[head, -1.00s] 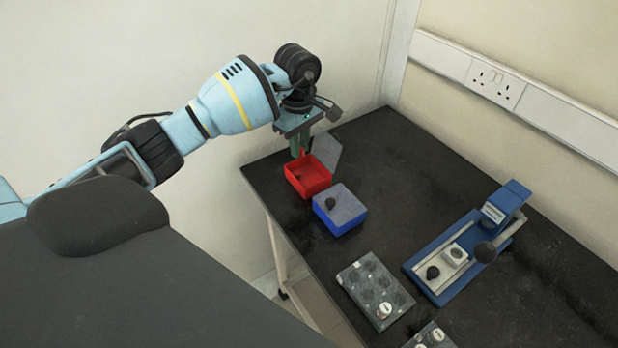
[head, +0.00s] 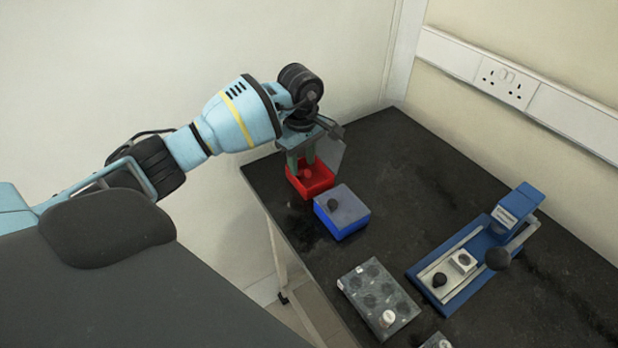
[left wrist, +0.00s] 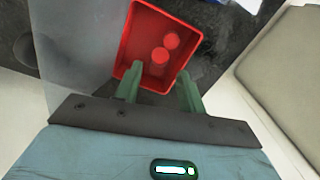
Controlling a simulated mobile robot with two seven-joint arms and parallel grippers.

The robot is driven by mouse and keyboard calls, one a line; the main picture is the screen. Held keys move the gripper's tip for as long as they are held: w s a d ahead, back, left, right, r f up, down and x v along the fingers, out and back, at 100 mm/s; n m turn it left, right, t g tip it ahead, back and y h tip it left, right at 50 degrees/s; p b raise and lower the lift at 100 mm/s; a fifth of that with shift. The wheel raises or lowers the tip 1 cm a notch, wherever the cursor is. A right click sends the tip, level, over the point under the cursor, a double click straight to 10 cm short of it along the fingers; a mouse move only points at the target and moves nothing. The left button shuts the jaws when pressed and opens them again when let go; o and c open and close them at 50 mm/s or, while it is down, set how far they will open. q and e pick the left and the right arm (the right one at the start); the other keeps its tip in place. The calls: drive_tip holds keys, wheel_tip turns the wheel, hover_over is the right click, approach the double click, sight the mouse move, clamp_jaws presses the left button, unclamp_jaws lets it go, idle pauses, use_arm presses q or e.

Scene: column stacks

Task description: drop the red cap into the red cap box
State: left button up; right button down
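The red cap box (head: 322,188) is an open red tray at the table's far left corner; its inside also shows in the left wrist view (left wrist: 128,50). My left gripper (head: 302,163) is above it, pointing down. In the left wrist view its two green fingers (left wrist: 160,90) are spread apart with nothing between their tips. Two round red pieces show within the box outline there, one red cap (left wrist: 160,55) nearer the fingers and another (left wrist: 171,41) beyond. I cannot tell whether the nearer one rests on the floor. My right gripper is not in view.
A blue box (head: 340,226) with a grey lid and black knob stands close in front. A grey tray with wells (head: 372,300) and a blue press-like device (head: 470,262) are farther right.

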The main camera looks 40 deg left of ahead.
use_arm(q)
wheel_tip(320, 180, up, 8)
idle(0.8)
drive_tip(key=shift+f, duration=0.15)
idle(0.4)
